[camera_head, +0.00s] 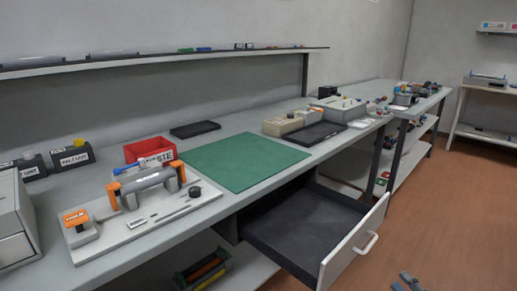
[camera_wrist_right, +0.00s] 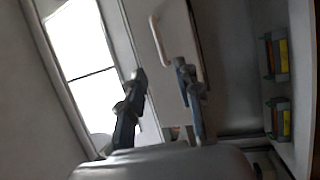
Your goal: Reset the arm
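My right gripper (camera_head: 406,282) shows only at the bottom edge of the head view, over the brown floor and to the right of the open drawer (camera_head: 357,245). In the right wrist view, the right gripper (camera_wrist_right: 160,82) has its two dark fingers spread apart, with nothing between them. The drawer's handle (camera_head: 366,244) is a pale bar on its front, and the gripper is apart from it. The drawer's dark inside looks empty. My left gripper is in neither view.
The long grey bench carries a green mat (camera_head: 243,161), a red bin (camera_head: 149,149) and a fixture board (camera_head: 136,228) with an orange-ended cylinder. Coloured cartridges (camera_head: 203,271) lie on the lower shelf. The drawer juts into the aisle; the floor (camera_head: 450,220) at right is clear.

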